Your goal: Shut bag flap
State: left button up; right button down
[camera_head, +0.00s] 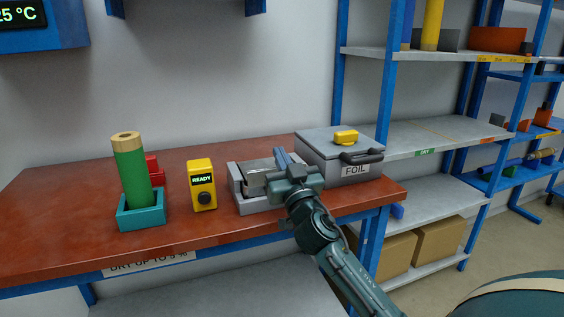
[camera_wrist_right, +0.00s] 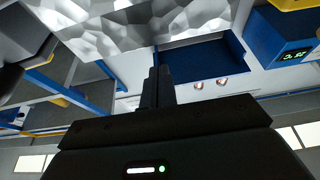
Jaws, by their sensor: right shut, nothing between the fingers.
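A grey open-topped cradle (camera_head: 238,191) stands on the bench, with the silvery bag (camera_head: 257,183) in it, partly covered by my right gripper. My right gripper (camera_head: 281,157) is shut and empty, at the right end of the cradle, its fingers pointing up and away. In the right wrist view a crumpled silver foil surface (camera_wrist_right: 140,25) fills the top, just beyond the shut fingertips (camera_wrist_right: 158,78). I cannot tell whether they touch it, or whether it is the flap. My left gripper is out of view.
A grey box labelled FOIL (camera_head: 338,173) with a yellow item (camera_head: 346,137) on its lid stands close right of the gripper. Left are a yellow READY device (camera_head: 202,185) and a green cylinder (camera_head: 132,170) in a teal holder (camera_head: 141,213). The bench (camera_head: 60,225) is clear at far left.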

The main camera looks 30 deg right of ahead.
pick_arm(q)
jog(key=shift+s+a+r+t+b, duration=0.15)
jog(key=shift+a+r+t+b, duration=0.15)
jog(key=shift+b, duration=0.85)
pick_arm(e)
jog(key=r+v, duration=0.1)
jog(key=v, duration=0.9)
